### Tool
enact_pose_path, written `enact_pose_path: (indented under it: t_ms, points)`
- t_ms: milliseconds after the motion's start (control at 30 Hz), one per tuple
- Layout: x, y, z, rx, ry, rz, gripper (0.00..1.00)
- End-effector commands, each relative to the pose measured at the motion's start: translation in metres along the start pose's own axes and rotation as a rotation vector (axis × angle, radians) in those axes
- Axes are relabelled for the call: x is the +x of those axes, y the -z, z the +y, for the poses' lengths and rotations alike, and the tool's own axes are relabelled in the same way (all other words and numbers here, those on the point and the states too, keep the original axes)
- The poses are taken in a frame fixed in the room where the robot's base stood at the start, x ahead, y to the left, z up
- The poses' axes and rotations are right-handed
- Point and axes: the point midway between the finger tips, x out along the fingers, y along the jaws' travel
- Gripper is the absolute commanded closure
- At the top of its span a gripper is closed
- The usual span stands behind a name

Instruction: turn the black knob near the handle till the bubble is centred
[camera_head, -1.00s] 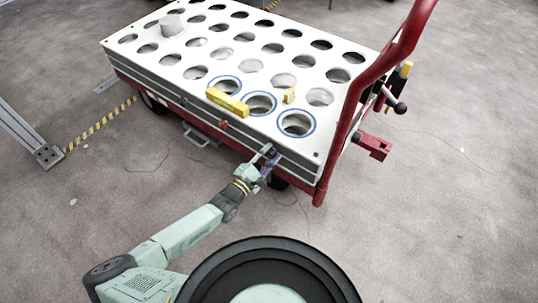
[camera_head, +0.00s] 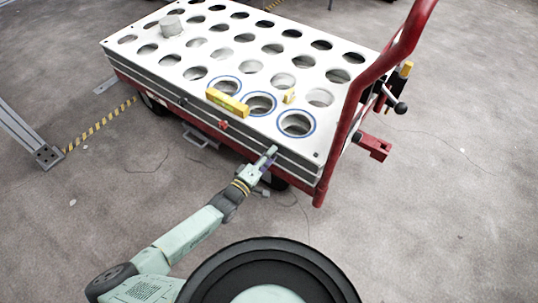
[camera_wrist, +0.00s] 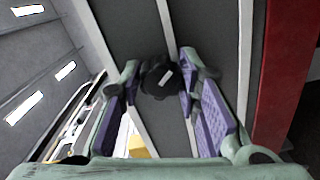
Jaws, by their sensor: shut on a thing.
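The black knob (camera_wrist: 162,82) has a pale bar mark on its face, which lies slanted. It sits on the dark side of the cart's white-topped table. My gripper (camera_wrist: 159,74) has a finger on each side of the knob and is shut on it. In the head view my gripper (camera_head: 271,156) is at the table's near side edge, and the knob is hidden there. A long yellow level (camera_head: 227,102) and a small yellow level (camera_head: 289,96) lie on the top. Their bubbles are too small to read.
The white top (camera_head: 215,48) has rows of round holes, several with blue rings, and a grey cylinder (camera_head: 171,25). The red handle (camera_head: 372,75) rises at the right, close to my gripper. A small red knob (camera_head: 223,124) is on the near side. The floor in front is open.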

Motion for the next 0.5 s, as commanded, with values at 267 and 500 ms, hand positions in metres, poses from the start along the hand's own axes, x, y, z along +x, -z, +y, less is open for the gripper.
enact_pose_path:
  t_ms: [267, 500]
  points:
    - [0.0002, -0.0012, -0.0004, 0.137, 0.0, -0.001, 0.97]
    - [0.0002, -0.0012, -0.0004, 0.187, 0.0, -0.001, 0.97]
